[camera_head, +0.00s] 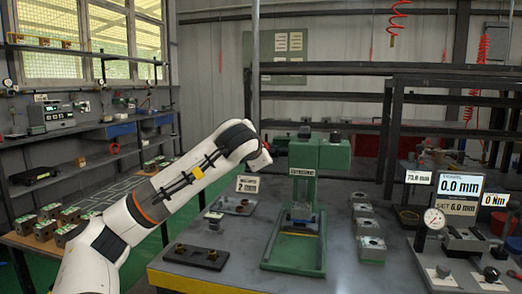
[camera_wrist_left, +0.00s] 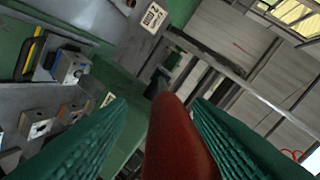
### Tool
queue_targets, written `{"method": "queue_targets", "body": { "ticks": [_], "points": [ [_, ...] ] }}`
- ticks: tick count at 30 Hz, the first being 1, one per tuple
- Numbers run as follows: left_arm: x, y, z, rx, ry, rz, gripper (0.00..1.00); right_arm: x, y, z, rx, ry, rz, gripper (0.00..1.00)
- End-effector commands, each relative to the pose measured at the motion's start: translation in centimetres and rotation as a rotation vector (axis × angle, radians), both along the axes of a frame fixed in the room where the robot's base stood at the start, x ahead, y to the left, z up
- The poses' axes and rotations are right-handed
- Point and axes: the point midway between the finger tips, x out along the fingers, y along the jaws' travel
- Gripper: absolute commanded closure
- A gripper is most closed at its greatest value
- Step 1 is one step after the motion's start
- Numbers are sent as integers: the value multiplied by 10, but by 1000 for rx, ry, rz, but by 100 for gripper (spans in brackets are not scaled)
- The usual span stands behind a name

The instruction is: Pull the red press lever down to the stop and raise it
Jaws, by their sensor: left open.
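The green press (camera_head: 294,254) stands on the bench in the middle of the head view. Its head (camera_head: 334,152) is at the top, and a small grey block (camera_head: 301,212) is under its ram. The red lever grip (camera_wrist_left: 178,140) shows in the left wrist view, between the two green ribbed fingers of my left gripper (camera_wrist_left: 160,105). The fingers are open on either side of the grip, with a gap visible on at least the left. My right gripper is not visible.
A dark plate with two brass parts (camera_head: 197,256) lies left of the press. Several metal blocks (camera_head: 371,248) stand in a row to its right. A gauge fixture (camera_head: 434,220) and a display (camera_head: 460,189) reading 0.0 mm, set 6.0 mm, are further right.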

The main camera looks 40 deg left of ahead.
Motion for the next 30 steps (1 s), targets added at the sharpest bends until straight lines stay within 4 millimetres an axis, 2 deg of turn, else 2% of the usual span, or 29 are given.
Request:
{"method": "queue_targets", "body": {
  "ticks": [15, 21, 30],
  "points": [
    [-79, -50, 28, 0, 1, -2, 53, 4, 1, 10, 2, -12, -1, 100],
    [-92, -57, 31, 0, 3, -1, 53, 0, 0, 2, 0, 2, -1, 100],
    [-92, -58, 31, -1, 4, -2, 53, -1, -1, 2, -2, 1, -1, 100]
  ]
}}
